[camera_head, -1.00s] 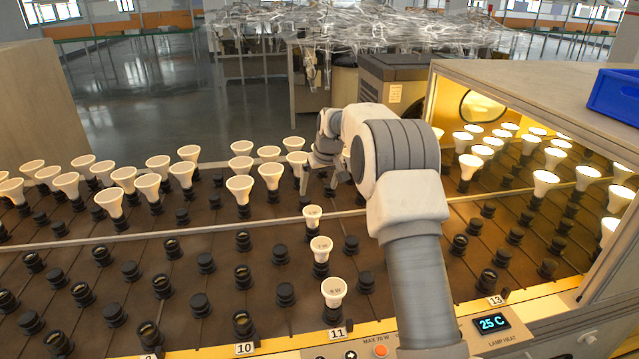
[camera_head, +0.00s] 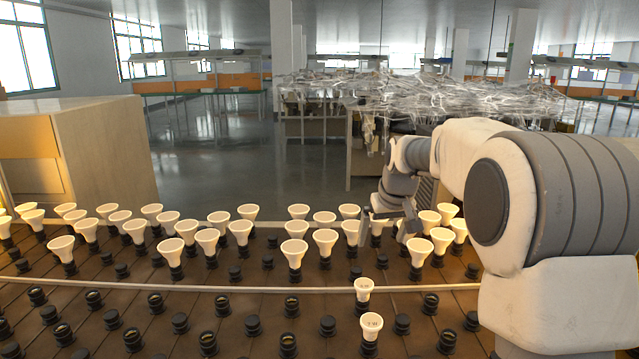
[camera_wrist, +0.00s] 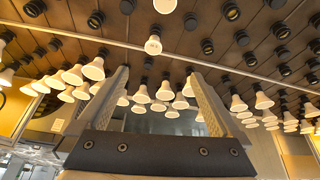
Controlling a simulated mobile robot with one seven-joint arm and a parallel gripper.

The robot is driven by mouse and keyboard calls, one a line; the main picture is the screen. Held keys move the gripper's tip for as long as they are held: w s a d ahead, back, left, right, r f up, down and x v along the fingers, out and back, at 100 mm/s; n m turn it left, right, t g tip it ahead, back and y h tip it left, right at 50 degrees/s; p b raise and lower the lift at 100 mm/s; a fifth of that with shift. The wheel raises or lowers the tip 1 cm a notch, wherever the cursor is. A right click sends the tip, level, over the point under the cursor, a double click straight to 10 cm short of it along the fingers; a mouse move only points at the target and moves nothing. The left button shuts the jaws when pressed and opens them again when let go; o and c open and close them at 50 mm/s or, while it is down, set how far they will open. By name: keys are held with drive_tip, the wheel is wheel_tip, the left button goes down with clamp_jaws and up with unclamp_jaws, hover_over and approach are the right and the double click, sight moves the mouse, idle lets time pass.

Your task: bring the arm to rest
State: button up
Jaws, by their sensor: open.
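My arm reaches in from the right in the head view, with white and grey links. My gripper (camera_head: 391,226) hangs over the far rows of bulbs, its two fingers apart with nothing seen between them. In the wrist view the gripper (camera_wrist: 155,95) shows two spread, ridged fingers with only background bulbs behind the gap. A white bulb (camera_head: 364,289) stands in a socket nearer than the rail, and another bulb (camera_head: 370,327) stands in front of it. I cannot tell whether the fingers touch any bulb.
A pale rail (camera_head: 230,289) divides the socket board. White bulbs (camera_head: 295,252) fill many far sockets; most near black sockets (camera_head: 208,343) are empty. A wooden cabinet (camera_head: 110,150) stands at the left. A table with clear tangled material (camera_head: 440,95) stands behind. Open floor (camera_head: 220,165) lies between.

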drive_tip(key=s+r+p, duration=0.1)
drive_tip(key=s+r, duration=0.4)
drive_tip(key=s, duration=0.5)
drive_tip(key=s+r+p, duration=0.2)
drive_tip(key=s+r, duration=0.2)
drive_tip(key=s, duration=0.5)
drive_tip(key=s+f+m+p, duration=0.1)
drive_tip(key=s+f+p, duration=0.1)
drive_tip(key=s, duration=1.5)
drive_tip(key=shift+s+f+m+t+h, duration=0.15)
drive_tip(key=shift+s+m+t+h, duration=0.15)
drive_tip(key=shift+m+t, duration=0.1)
drive_tip(key=shift+d, duration=0.1)
